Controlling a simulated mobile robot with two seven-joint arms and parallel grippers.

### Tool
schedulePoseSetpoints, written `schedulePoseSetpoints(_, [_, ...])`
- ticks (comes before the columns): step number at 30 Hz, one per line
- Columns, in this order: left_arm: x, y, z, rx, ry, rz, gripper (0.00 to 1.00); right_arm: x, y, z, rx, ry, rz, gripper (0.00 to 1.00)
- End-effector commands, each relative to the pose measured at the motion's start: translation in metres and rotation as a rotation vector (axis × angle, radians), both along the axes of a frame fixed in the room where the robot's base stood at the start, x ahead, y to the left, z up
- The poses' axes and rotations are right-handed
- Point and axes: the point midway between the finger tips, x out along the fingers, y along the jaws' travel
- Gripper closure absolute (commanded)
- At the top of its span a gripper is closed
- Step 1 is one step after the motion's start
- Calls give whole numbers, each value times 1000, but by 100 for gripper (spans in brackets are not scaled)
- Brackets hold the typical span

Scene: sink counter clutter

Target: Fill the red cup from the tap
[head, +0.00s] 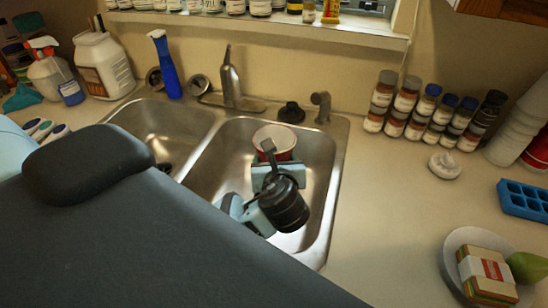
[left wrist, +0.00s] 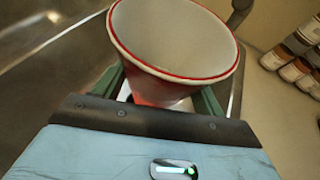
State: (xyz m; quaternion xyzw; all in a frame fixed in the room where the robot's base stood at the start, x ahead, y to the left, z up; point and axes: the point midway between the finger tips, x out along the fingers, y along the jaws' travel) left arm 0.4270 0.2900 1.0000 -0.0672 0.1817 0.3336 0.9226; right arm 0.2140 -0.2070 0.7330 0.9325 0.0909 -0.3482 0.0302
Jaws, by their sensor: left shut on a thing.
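The red cup (head: 275,141), with a white inside and red rim, is over the right sink basin, near its back edge. My left gripper (head: 277,160) is shut on the red cup, with a finger on either side. In the left wrist view the cup (left wrist: 172,45) stands between the fingers, mouth open toward the camera, and no water shows in the part I see. The tap (head: 230,82) stands behind the divider between the basins, to the left of and behind the cup. No stream shows from it. My right gripper is not in view.
The left basin (head: 165,125) looks empty. A blue bottle (head: 166,65) stands behind it. Several spice jars (head: 405,103) line the back right counter. A plate (head: 452,262) with a sandwich and a blue ice tray (head: 525,198) are at right. My dark arm covers the lower left.

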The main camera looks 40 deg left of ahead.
Motion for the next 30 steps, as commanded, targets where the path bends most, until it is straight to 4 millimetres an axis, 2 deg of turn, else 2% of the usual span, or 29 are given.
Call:
schedulePoseSetpoints(16, [0,2,-2,1,2,6,51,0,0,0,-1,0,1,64])
schedulePoseSetpoints(30, [12,35,-11,1,4,5,51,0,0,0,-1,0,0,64])
